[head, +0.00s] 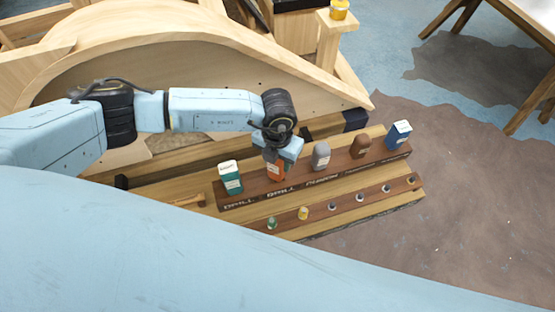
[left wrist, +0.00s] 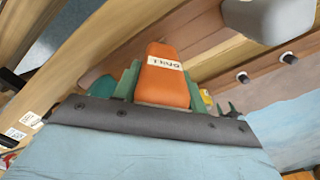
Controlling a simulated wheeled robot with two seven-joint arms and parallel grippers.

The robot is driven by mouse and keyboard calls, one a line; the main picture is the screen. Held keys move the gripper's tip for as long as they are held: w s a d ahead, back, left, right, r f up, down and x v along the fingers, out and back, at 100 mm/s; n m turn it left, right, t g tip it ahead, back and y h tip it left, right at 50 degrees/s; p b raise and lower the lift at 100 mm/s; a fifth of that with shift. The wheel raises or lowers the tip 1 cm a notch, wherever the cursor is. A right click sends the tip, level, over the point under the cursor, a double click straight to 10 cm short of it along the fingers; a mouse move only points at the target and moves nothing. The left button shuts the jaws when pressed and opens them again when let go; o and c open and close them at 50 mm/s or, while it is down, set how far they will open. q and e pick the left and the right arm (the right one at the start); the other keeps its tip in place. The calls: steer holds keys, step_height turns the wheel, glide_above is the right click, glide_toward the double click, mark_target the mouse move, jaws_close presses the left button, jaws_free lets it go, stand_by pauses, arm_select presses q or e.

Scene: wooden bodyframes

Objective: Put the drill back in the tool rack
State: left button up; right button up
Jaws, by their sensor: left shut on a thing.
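The orange drill (head: 276,173), with a white label, is at the second labelled place from the left on the wooden tool rack (head: 300,188). My left gripper (head: 277,158) is above it and shut on it. In the left wrist view the drill (left wrist: 168,85) stands between the two green fingers, its label reading like "DRILL". Its lower end is hidden, so I cannot tell whether it is seated in the rack. My right gripper is not in view.
A green tool (head: 231,178) stands left of the drill. A grey tool (head: 321,156), a brown tool (head: 361,147) and a blue tool (head: 398,136) stand to the right. Small green (head: 271,223) and yellow (head: 303,213) pieces sit in the front row. A curved wooden frame (head: 200,72) rises behind.

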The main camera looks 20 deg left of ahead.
arm_select(q)
steer(key=shift+f, duration=0.4)
steer(key=shift+f+b, duration=0.25)
steer(key=shift+b, duration=0.05)
steer(key=o, duration=1.2)
step_height(320, 180, up, 13)
steer(key=shift+f, duration=0.15)
